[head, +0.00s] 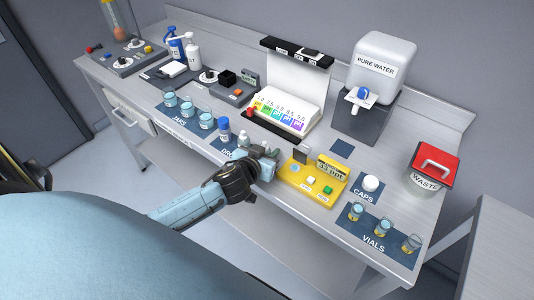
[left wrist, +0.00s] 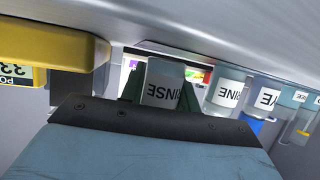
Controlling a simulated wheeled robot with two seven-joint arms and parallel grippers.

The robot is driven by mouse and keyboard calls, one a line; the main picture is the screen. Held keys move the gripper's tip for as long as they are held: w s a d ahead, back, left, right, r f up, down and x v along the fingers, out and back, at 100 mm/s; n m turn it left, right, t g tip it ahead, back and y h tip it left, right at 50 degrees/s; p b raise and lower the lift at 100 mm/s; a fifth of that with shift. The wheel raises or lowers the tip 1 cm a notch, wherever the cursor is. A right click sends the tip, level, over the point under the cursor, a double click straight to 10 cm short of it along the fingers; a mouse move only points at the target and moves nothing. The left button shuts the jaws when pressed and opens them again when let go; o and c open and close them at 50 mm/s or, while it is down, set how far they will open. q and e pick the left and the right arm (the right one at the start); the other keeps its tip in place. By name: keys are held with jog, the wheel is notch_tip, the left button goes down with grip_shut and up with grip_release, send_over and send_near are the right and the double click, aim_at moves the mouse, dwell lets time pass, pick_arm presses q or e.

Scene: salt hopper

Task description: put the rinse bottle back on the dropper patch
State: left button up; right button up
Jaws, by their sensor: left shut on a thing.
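My left gripper (head: 266,155) is at the front of the bench, between the dropper patch and the yellow meter. It is shut on the rinse bottle (left wrist: 163,92), which shows between the fingers in the left wrist view with its RINSE label upside down in the picture. In the head view the gripper mostly hides this bottle. The dark blue dropper patch (head: 228,153) is just left of the gripper, its lettering partly covered. A blue-capped bottle (head: 224,128) and a white-topped bottle (head: 243,138) stand at the patch. My right gripper is not in view.
The yellow meter (head: 313,180) is close on the gripper's right. Several jars (head: 188,109) stand left of the patch. A pH colour chart (head: 286,112) is behind. Caps, vials (head: 382,228) and a red-lidded waste bin (head: 430,172) are at the right.

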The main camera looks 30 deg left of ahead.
pick_arm(q)
jog(key=shift+f, duration=0.2)
jog(key=shift+f, duration=0.1)
jog(key=o, duration=1)
jog(key=shift+c, duration=0.2)
jog(key=v, duration=1.2)
jog(key=shift+p, duration=0.3)
